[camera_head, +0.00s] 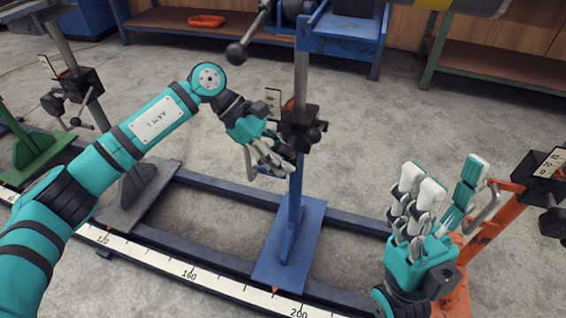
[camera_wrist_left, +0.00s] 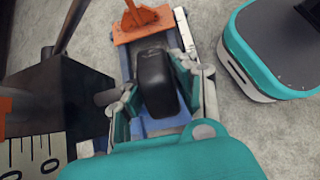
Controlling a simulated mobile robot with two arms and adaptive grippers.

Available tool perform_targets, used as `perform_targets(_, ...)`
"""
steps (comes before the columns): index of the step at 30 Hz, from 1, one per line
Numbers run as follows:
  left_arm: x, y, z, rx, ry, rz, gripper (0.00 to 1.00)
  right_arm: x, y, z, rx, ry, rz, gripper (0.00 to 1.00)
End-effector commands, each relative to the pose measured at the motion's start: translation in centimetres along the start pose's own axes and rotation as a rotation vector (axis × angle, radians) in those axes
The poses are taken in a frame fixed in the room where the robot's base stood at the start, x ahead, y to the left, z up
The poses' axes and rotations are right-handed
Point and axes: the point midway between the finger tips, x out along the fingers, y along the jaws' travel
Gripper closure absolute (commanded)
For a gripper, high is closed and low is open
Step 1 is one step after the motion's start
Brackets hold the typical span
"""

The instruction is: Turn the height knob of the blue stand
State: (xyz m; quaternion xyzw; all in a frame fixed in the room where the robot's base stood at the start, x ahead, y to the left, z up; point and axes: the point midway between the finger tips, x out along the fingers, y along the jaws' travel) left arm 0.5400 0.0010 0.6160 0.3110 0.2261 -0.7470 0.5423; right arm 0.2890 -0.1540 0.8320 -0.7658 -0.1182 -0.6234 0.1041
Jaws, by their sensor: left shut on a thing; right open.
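The blue stand (camera_head: 290,245) stands on the rail in the middle of the head view, with a black clamp block (camera_head: 300,120) on its post. My left gripper (camera_head: 272,158) is at the front of this block, just below it. In the left wrist view a black rounded knob (camera_wrist_left: 156,80) lies between the fingers of my left gripper (camera_wrist_left: 150,95), which are shut on it. The fingers hide most of the knob in the head view. My right gripper (camera_head: 435,200) is open and empty at the lower right, fingers pointing up, apart from the blue stand.
An orange stand (camera_head: 485,235) with its own black block and scale is close to my right gripper. A grey stand (camera_head: 135,195) and a green stand (camera_head: 40,150) are at the left. A ruler strip (camera_head: 190,273) runs along the front rail. Workbenches line the back.

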Motion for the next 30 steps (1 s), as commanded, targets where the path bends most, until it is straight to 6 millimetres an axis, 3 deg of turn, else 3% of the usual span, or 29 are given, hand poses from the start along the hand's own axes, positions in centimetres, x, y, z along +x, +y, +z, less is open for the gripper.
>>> perform_targets(9,0.1,0.1,-0.3,-0.001,-0.175,0.004,1.00,-2.2,0.0,0.5,-0.001,-0.002,-0.001,0.50)
perform_targets(28,-0.1,0.1,-0.1,-0.001,-0.233,0.003,1.00,-1.3,0.0,0.6,-0.003,0.025,-0.013,0.50)
perform_targets(29,-0.1,0.1,-0.1,-0.001,-0.233,0.003,0.71,-1.3,0.0,0.6,-0.003,0.025,-0.013,0.50)
perform_targets(30,-0.1,0.1,-0.1,-0.001,-0.233,0.003,0.66,-1.3,0.0,0.6,-0.004,0.025,-0.013,0.50)
